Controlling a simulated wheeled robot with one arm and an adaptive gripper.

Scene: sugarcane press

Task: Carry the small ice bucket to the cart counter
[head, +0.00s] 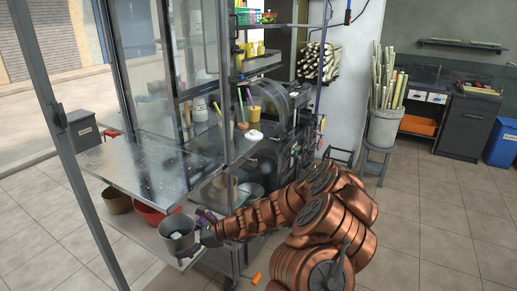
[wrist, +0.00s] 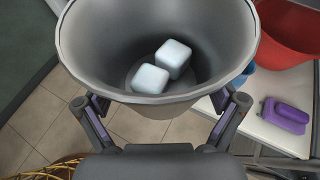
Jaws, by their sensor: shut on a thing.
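The small ice bucket (wrist: 110,62) is a grey metal pail, filling the upper middle of the wrist view with its open mouth up. Two ice cubes (wrist: 163,68) lie at its bottom. My gripper (wrist: 160,115) is shut on the bucket, one finger at each side of its wall. In the head view the bucket (head: 177,234) is at the end of my arm, off the front edge of the cart counter (head: 135,165). The counter is a flat, shiny metal top, mostly bare. The fingertips are partly hidden behind the bucket in the wrist view.
A red basin (head: 152,215) and a brown bucket (head: 117,201) are below the counter. A glass panel and metal posts (head: 220,90) rise along the cart. A purple object (wrist: 286,115) lies on a white surface. Cane stands in a bucket (head: 383,127) at the right.

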